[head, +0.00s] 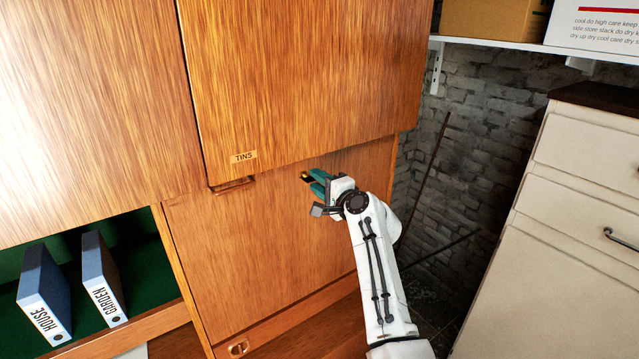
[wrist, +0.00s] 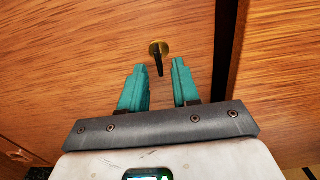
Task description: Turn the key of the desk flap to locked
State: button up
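The desk flap (head: 255,235) is the upright wooden panel below the TINS door in the head view, and it looks closed. It also fills the left of the wrist view (wrist: 60,60). A round brass lock plate (wrist: 158,47) sits on it, with a dark key (wrist: 159,68) sticking out. In the head view a small brass spot (head: 304,176) shows just beyond my fingertips. My gripper (wrist: 159,66), with teal fingers, is open, with the key's end between its fingertips and a gap on both sides. It also shows in the head view (head: 317,183).
The TINS door (head: 300,80) stands just above the flap, with a handle (head: 232,185) at its lower edge. Blue binders (head: 45,290) stand in a green-lined compartment at left. A white drawer cabinet (head: 560,230) is at right, with a brick wall (head: 470,130) behind.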

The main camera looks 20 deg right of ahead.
jog(key=b+v, duration=0.1)
jog(key=v, duration=0.9)
jog(key=shift+s, duration=0.4)
jog(key=shift+d, duration=0.1)
jog(key=s+f+n+g+h, duration=0.2)
jog(key=s+f+n+g, duration=0.6)
jog(key=s+f, duration=1.3)
jog(key=s+d+f+n+g+h, duration=0.1)
jog(key=s+f+n+g+h, duration=0.1)
jog(key=s, duration=1.2)
jog(key=s+d+f+n+g+h, duration=0.1)
jog(key=s+f+n+g, duration=0.3)
jog(key=s, duration=1)
jog(key=shift+s+d+f+g+h, duration=0.4)
jog(key=shift+d+f+g, duration=0.15)
jog(key=shift+f+g, duration=0.5)
jog(key=shift+r, duration=0.1)
